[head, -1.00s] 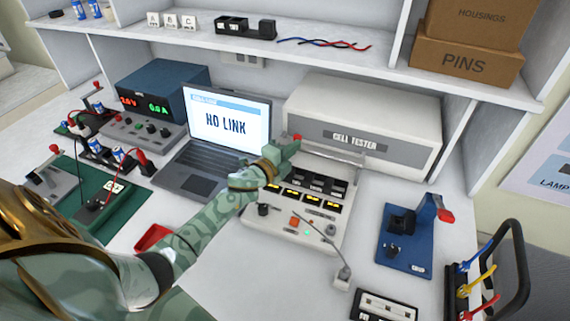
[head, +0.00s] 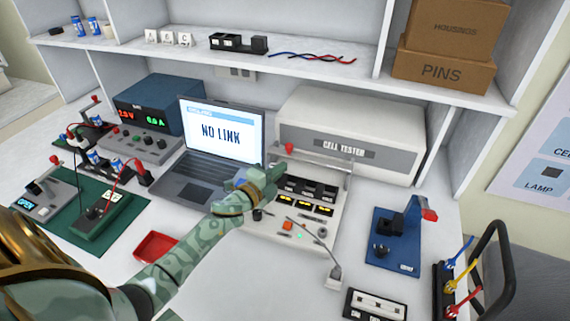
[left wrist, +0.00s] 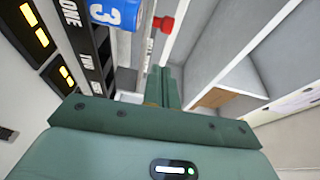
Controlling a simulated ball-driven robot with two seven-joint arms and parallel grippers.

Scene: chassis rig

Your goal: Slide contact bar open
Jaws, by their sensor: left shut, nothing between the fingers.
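The contact bar (head: 322,158) is a thin grey rail on the front of the white cell tester (head: 403,160), above a row of dark bays (head: 306,188). A red knob (head: 289,148) stands at its left end. The knob also shows in the left wrist view (left wrist: 167,24), just beyond my fingers. My left gripper (head: 273,171) is shut and empty, a little below and left of the knob and apart from it. In the left wrist view its green fingers (left wrist: 166,86) are together. My right gripper is not in view.
A laptop (head: 217,132) reading NO LINK stands left of the tester. A gooseneck rod (head: 318,246) rises in front of the tester panel. A blue fixture (head: 394,242) stands to the right, a red tray (head: 155,247) to the left. A shelf (head: 300,65) overhangs the back.

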